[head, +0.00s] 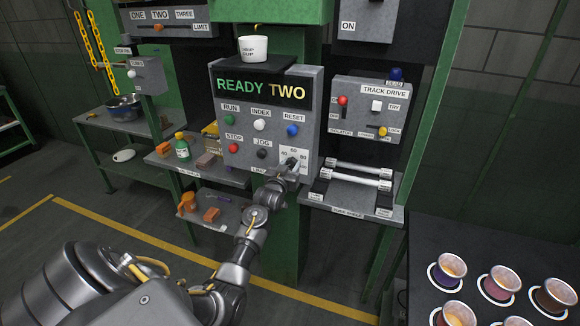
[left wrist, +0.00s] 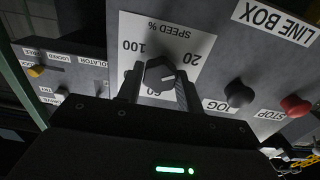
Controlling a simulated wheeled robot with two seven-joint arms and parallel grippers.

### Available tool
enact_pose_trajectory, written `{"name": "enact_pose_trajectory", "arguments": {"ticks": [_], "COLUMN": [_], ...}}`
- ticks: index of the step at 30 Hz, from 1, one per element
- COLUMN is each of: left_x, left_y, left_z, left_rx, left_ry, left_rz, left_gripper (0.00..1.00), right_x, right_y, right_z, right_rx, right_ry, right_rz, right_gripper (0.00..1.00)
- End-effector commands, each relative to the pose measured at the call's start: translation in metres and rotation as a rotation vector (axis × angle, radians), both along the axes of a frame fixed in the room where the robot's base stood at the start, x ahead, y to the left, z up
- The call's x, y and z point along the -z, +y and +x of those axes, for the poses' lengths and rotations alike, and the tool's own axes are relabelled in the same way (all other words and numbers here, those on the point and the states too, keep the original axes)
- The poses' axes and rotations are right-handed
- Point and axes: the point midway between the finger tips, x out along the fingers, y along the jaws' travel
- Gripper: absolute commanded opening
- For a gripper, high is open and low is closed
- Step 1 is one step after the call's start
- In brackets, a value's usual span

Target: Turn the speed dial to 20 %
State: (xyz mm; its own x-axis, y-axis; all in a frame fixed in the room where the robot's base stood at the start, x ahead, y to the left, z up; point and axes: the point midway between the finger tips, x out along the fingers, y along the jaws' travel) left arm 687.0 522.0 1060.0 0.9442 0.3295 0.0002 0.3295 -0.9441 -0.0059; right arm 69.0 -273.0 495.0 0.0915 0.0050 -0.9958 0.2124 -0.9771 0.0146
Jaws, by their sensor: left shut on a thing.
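The speed dial is a dark knob (left wrist: 158,73) on a white plate marked SPEED %, which looks upside down in the left wrist view. There, 100 is left of the knob, 20 is right of it and 60 is partly hidden below. My left gripper (left wrist: 160,88) has one finger on each side of the knob and is shut on it. In the head view the dial plate (head: 294,153) is at the lower right of the READY TWO panel, with my left gripper (head: 287,170) over its lower part. The knob's exact pointer setting is unclear.
Beside the dial are a black JOG knob (left wrist: 238,94) and a red STOP button (left wrist: 294,106). RUN, INDEX and RESET buttons sit above. The track drive box (head: 371,110) is to the right, over a shelf with two metal bars (head: 358,170). Cups (head: 500,282) stand on a dark table lower right.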

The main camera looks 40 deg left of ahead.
Motion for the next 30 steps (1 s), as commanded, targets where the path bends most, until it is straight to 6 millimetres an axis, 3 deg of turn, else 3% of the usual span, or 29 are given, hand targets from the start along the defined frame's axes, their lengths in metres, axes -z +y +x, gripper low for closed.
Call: {"name": "enact_pose_trajectory", "arguments": {"ticks": [16, 17, 21, 30], "left_x": [0.0004, 0.0004, 0.0004, 0.0007], "left_y": [-0.0007, -0.0006, -0.0005, -0.0005], "left_z": [0.0002, 0.0002, 0.0002, -0.0011], "left_rx": [0.001, 0.001, 0.001, 0.0], "left_ry": [-0.007, -0.007, -0.007, -0.007], "left_rz": [-0.023, -0.023, -0.022, -0.02], "left_gripper": [0.14, 0.4, 0.58, 0.58], "right_x": [-0.0003, -0.0003, -0.0003, 0.0002], "right_y": [-0.0004, -0.0004, -0.0009, -0.0024], "right_z": [0.0001, 0.0001, 0.0001, 0.0001], "right_rx": [0.0, 0.0, 0.0, -0.001], "right_ry": [0.0, 0.0, 0.0, -0.001], "right_rz": [0.0, 0.0, -0.001, -0.003], "right_gripper": [0.51, 0.51, 0.51, 0.51]}}
